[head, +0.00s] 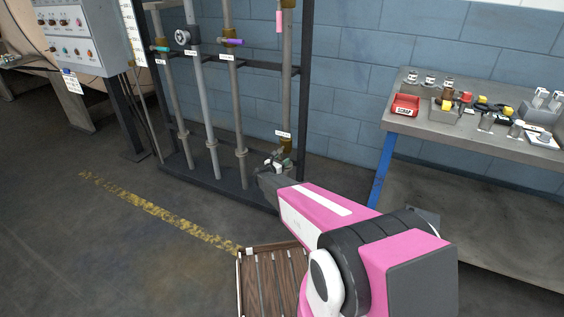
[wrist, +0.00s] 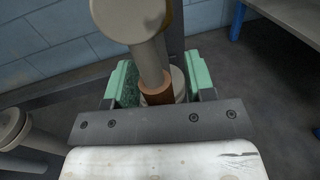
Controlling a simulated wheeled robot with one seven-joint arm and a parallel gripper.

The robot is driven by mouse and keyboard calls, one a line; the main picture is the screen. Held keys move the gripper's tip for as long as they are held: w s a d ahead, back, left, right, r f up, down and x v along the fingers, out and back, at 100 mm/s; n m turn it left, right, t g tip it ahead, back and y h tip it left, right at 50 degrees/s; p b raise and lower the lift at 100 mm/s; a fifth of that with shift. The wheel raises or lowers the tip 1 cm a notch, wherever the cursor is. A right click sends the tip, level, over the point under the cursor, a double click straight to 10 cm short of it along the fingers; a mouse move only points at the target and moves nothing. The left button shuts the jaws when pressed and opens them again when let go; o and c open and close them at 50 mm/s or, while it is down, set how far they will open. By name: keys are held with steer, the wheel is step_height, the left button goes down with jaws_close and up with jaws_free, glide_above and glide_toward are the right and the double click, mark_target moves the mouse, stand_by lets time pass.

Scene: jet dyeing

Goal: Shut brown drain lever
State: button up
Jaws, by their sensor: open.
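My gripper (wrist: 158,85) is open, with its green fingers apart on either side of a brown cylindrical piece (wrist: 156,92) in the wrist view. This piece appears to be the brown drain lever's grip, below a grey shaft. I cannot tell whether the fingers touch it. In the head view my gripper (head: 277,163) is low at the foot of the right-hand pipe (head: 287,95), just under a brass-coloured fitting (head: 286,146) and a white label (head: 283,134). The brown lever is hidden or too small to make out there.
The pipe rack has a teal lever (head: 160,48), a purple lever (head: 232,42) and a pink lever (head: 279,22). A metal workbench (head: 420,126) with tools stands at right. A slatted wooden pallet (head: 272,278) lies in front. Floor at left is clear.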

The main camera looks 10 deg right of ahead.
jaws_close()
steer(key=shift+a, duration=0.1)
steer(key=w+a+r+m+y, duration=0.4)
steer(key=a+r+m, duration=0.1)
steer(key=m, duration=1)
steer(key=shift+a+r+m+t, duration=0.3)
steer(key=shift+a+r+m, duration=0.1)
steer(key=shift+r, duration=0.4)
steer(key=shift+w, duration=0.1)
jaws_free()
